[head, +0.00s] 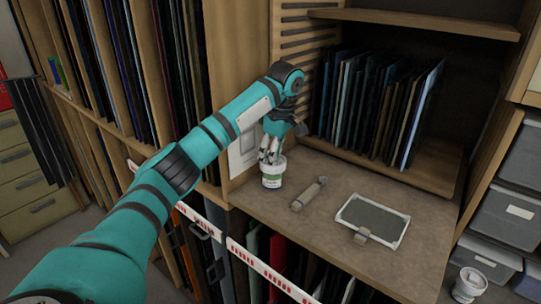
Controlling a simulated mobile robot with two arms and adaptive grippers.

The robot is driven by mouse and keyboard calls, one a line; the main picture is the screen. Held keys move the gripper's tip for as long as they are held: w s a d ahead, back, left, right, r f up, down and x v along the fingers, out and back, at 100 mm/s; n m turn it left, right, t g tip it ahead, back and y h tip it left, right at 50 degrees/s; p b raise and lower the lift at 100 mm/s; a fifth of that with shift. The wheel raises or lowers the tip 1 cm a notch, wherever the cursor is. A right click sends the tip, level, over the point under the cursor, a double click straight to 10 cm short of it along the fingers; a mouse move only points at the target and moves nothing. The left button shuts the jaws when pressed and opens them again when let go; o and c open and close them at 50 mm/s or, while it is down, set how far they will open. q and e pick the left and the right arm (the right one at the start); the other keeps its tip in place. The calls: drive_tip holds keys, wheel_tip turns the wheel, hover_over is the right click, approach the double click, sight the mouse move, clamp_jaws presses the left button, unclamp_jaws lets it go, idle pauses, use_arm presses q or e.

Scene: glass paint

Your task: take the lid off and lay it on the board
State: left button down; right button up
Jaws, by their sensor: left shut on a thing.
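A small white paint tub (272,181) with a green label stands upright on the wooden worktop, at its back left. My left gripper (271,159) reaches down from above, and its fingers are shut at the top of the tub, on the lid. The fingers mostly hide the lid, and I cannot tell whether there is a gap between it and the tub. A grey board with a pale frame (375,219) lies flat on the worktop to the right. My right gripper is not in view.
A pale cylindrical tool (309,193) lies between tub and board. A small block (361,236) sits at the board's front edge. Dark panels (375,105) stand in the rack behind. A white pot (468,284) is at the lower right. The worktop's front centre is clear.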

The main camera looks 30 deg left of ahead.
use_arm(q)
drive_tip(key=shift+d+f+n, duration=0.2)
drive_tip(key=shift+f+n, duration=0.45)
drive_tip(key=shift+n, duration=0.05)
drive_tip(key=n, duration=0.3)
drive_tip(key=shift+g, duration=0.4)
drive_tip(key=shift+n, duration=1.1)
drive_tip(key=shift+n+g+h, duration=0.3)
drive_tip(key=shift+n, duration=0.9)
drive_tip(key=shift+w, duration=0.15)
drive_tip(key=shift+w+a+r, duration=0.15)
drive_tip(key=shift+r, duration=0.2)
